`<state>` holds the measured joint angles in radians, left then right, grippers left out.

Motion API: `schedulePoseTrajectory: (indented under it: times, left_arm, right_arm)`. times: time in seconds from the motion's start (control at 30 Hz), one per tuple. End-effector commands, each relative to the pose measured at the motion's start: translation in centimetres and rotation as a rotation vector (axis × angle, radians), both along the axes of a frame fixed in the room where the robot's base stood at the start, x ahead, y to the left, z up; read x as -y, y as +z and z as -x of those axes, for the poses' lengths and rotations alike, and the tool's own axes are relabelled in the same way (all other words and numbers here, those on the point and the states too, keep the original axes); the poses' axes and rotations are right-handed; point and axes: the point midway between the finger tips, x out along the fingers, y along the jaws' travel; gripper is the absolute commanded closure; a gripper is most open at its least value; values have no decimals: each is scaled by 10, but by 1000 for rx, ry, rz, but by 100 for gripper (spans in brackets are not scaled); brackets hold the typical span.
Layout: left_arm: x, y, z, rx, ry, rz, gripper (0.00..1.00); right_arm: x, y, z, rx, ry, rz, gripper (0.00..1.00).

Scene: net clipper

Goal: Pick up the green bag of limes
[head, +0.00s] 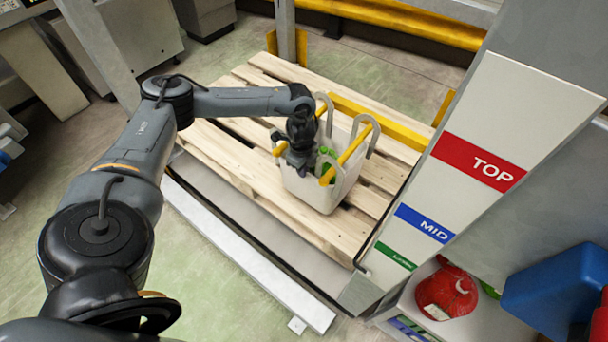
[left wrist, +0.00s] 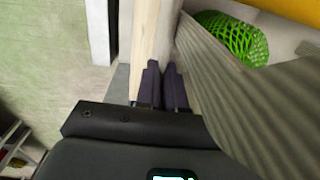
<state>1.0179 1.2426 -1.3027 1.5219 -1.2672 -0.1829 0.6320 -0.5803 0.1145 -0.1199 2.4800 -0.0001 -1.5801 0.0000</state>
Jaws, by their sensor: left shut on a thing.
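The green mesh bag of limes (head: 327,168) is inside a white tote (head: 318,195) with grey looped handles and yellow bars. The tote stands on a wooden pallet. In the left wrist view the green net (left wrist: 232,38) shows at the upper right, apart from my fingertips. My left gripper (head: 300,165) is at the tote's near left side. In the left wrist view its dark fingers (left wrist: 163,85) are close together beside a grey ribbed strap (left wrist: 230,85), shut on what appears to be the tote's edge. The exact contact is hidden. My right gripper is not in view.
The wooden pallet (head: 225,150) has bare slats around the tote. A post labelled TOP and MID (head: 490,130) stands at the right. A red bag (head: 447,292) and a blue bin (head: 560,290) are at the lower right. A yellow rail (head: 400,22) runs behind.

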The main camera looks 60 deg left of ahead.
Motion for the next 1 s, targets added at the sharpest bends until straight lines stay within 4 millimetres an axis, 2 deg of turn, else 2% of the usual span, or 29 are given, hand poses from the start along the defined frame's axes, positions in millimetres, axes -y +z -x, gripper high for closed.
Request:
schedulePoseTrajectory:
  times: [0.1, 0.43, 0.9, 0.93, 1.0]
  left_arm:
    - [-2, 1, -8, 7, 1, 0, 100]
    - [-3, -32, -7, 5, 1, -1, 100]
    - [-2, -36, -6, 5, 1, -1, 100]
    - [-2, -37, -5, 0, 0, 0, 87]
    - [-2, -37, -5, 1, 0, 0, 77]
  right_arm:
    - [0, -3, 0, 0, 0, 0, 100]
    - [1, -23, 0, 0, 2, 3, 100]
    - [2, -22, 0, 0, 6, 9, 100]
    - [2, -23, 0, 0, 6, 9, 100]
    - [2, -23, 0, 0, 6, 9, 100]
